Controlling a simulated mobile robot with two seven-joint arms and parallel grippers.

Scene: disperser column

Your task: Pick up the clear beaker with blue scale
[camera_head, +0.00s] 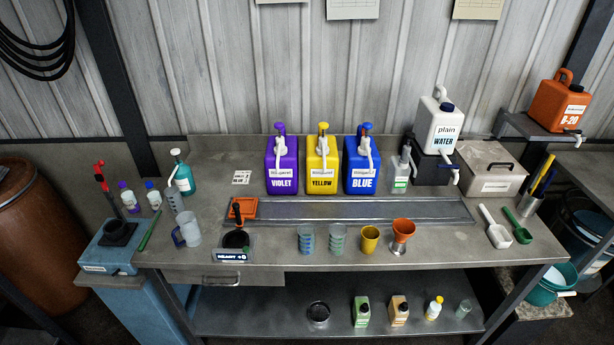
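A clear beaker with blue scale (306,240) stands upright near the front edge of the grey metal bench (460,252), left of its middle. Close to its right stands a similar clear beaker with greenish marks (338,240), with a small gap between them. Neither of my grippers is in view, and nothing touches the beaker.
A yellow cup (370,239) and an orange funnel (403,230) stand to the right. A dark round dish (236,240) and a clear jug (188,232) stand to the left. Violet (281,172), yellow (322,175) and blue (361,175) dispensers stand behind a metal tray (440,211).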

